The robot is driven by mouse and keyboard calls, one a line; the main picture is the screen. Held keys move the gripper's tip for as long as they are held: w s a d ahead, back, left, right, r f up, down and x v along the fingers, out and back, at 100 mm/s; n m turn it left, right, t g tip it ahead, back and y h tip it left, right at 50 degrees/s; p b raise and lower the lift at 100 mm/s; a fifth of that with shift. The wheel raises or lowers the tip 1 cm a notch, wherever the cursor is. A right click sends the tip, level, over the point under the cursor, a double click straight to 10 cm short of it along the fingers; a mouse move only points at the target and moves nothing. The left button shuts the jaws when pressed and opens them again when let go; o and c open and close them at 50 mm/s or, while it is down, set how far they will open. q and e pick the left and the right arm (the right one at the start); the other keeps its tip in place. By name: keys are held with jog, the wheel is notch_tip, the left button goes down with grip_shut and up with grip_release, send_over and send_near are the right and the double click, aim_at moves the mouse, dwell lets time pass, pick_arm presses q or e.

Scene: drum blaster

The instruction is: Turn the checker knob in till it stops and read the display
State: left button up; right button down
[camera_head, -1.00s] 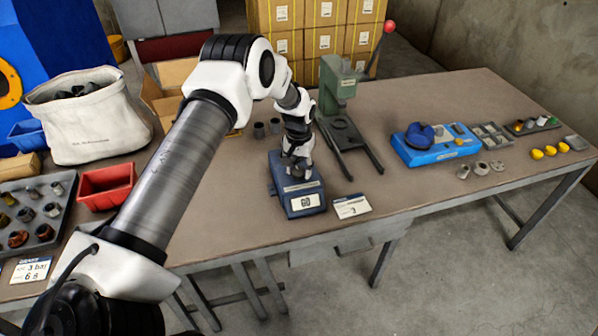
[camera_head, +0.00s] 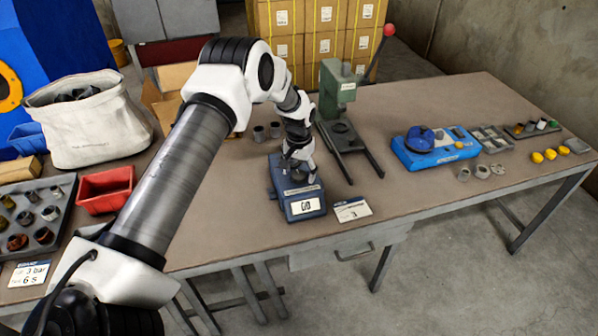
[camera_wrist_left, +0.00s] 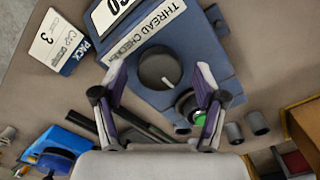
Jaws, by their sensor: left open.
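The blue thread checker (camera_head: 303,190) stands near the front edge of the table. Its white display (camera_head: 306,206) shows two dark characters that look like "GO" or "00"; the display (camera_wrist_left: 108,12) is partly cut off in the left wrist view. The round dark knob (camera_wrist_left: 158,68) with a white mark sits on the checker's top, behind the "THREAD CHECKER" label. My left gripper (camera_head: 298,168) is over the checker. In the left wrist view its open fingers (camera_wrist_left: 162,80) stand on either side of the knob; contact cannot be told. My right gripper is not in view.
A green hand press (camera_head: 338,90) with a red-tipped lever stands behind the checker. A card (camera_head: 352,209) marked 3 lies to its right. A blue device (camera_head: 435,152) is farther right. A red bin (camera_head: 106,190) and a parts tray (camera_head: 62,190) are at left.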

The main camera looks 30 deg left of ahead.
aim_at(299, 174)
pick_arm(q)
notch_tip(299, 174, up, 12)
dwell(0.4)
